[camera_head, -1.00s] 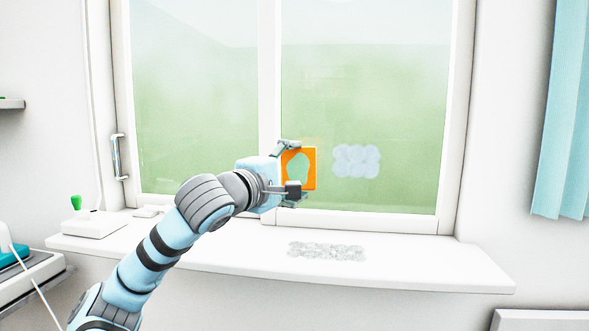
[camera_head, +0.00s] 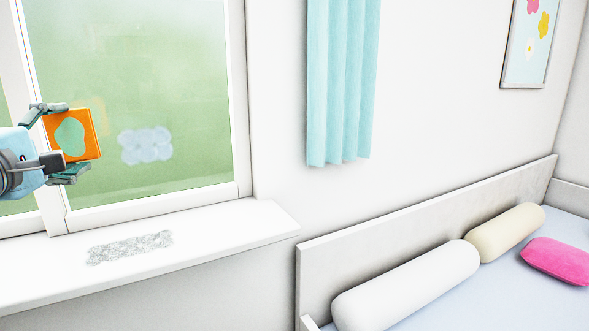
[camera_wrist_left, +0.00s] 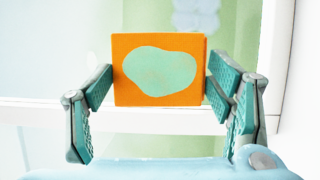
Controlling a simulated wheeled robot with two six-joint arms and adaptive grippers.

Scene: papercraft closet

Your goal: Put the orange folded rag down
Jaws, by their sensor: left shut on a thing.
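The orange folded rag (camera_head: 87,122) is a square with a pale teal blob on its face. My left gripper (camera_head: 66,141) is shut on it and holds it upright in front of the window, above the sill. In the left wrist view the rag (camera_wrist_left: 126,91) sits between the two teal finger pads of the gripper (camera_wrist_left: 160,92). I cannot tell whether the rag touches the glass. My right gripper is in neither view.
A whitish smudge (camera_head: 146,146) is on the window glass right of the rag. The white sill (camera_head: 215,232) bears a grey speckled patch (camera_head: 130,247) and is otherwise clear at right. A teal curtain (camera_head: 342,85) hangs right of the window. A bed with a white bolster (camera_head: 408,288) stands at right.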

